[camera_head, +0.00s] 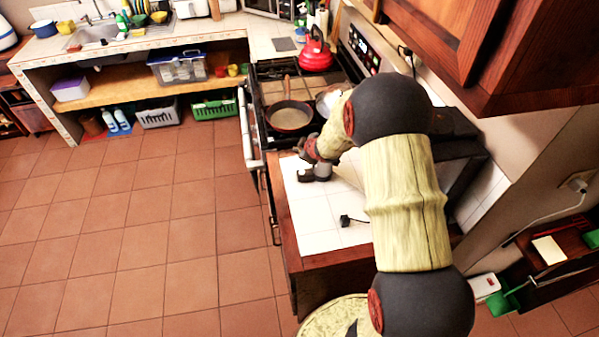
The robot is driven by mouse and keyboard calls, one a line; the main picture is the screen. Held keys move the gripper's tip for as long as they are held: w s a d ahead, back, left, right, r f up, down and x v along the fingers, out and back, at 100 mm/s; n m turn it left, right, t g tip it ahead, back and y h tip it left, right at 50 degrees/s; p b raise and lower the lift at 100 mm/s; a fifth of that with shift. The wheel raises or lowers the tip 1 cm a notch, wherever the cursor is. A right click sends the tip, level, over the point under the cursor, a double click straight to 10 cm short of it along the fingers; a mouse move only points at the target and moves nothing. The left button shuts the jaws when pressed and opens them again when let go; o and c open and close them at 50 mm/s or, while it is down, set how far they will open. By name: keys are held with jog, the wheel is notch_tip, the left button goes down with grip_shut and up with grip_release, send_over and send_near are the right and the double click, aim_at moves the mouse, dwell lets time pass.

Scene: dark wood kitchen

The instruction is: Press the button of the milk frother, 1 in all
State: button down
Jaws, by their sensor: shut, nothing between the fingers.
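A small dark and grey appliance (321,172), which looks like the milk frother, stands on the white tiled counter (318,214) near its far left edge. Its button cannot be made out at this size. My gripper (303,153) is at the end of my arm, just above and to the left of the appliance. It is shut, with nothing seen in it. I cannot tell whether its tips touch the appliance. My arm hides part of the counter to the right.
Behind the counter is a stove with a frying pan (290,116) and a red kettle (315,52). A small black plug (352,220) lies on the near tiles. A wooden wall cabinet (500,50) overhangs at the right. The tiled floor at left is clear.

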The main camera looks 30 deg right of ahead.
aim_at(300, 173)
notch_tip(300, 173, down, 9)
jog(key=b, duration=0.8)
jog(key=shift+r, duration=0.1)
dwell(1.3)
jog(key=shift+f+b, duration=0.35)
jog(key=shift+f, duration=0.05)
jog(key=shift+f+b, duration=0.3)
jog(key=shift+f, duration=0.05)
dwell(0.6)
jog(key=shift+r, duration=0.1)
jog(key=shift+r+p, duration=0.7)
jog(key=shift+p, duration=0.1)
